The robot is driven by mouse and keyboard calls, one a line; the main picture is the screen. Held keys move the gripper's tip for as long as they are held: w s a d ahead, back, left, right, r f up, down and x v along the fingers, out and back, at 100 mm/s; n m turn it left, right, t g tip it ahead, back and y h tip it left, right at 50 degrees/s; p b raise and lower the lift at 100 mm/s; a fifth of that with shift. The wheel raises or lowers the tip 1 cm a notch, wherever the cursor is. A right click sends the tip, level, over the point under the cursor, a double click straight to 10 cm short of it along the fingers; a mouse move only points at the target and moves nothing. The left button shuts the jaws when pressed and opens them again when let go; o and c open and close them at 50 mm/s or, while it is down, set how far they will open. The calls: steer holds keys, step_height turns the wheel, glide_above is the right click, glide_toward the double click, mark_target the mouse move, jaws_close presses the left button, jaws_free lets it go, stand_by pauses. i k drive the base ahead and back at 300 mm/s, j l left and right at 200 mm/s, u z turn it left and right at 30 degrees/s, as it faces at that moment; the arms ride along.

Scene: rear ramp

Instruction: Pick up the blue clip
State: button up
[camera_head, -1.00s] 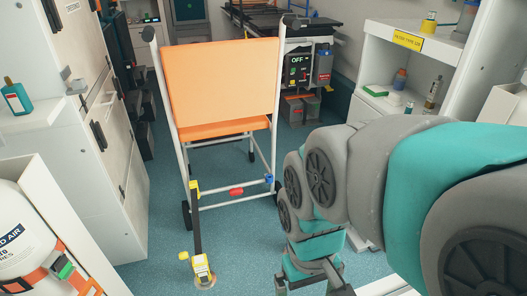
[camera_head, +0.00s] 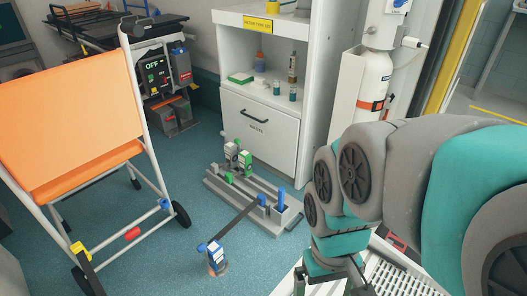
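A blue clip (camera_head: 262,200) sits at the upper end of a dark strap (camera_head: 238,221), by the grey rack (camera_head: 268,226) on the floor. The strap runs down to a blue-and-white floor anchor (camera_head: 217,260) with a blue tab. A blue upright piece (camera_head: 281,200) stands just right of the clip on the rack. Another small blue fitting (camera_head: 165,204) is on the orange chair's lower rail. My gripper (camera_head: 328,283) is at the bottom, right of and nearer than the clip, well apart from it. Its two fingers are spread, with nothing seen between them; their tips are partly cut off.
The orange chair (camera_head: 70,120) stands at left, with red and yellow fittings on its rail. A white cabinet (camera_head: 262,130) is behind the rack. A white gas cylinder (camera_head: 375,80) stands at right.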

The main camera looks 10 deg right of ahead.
mark_target(261, 197)
steer(key=u, duration=1.3)
steer(key=z, duration=1.3)
steer(key=i+j+z, duration=0.35)
steer(key=j, duration=0.3)
steer(key=i+j+z, duration=0.15)
steer(key=i+j, duration=0.15)
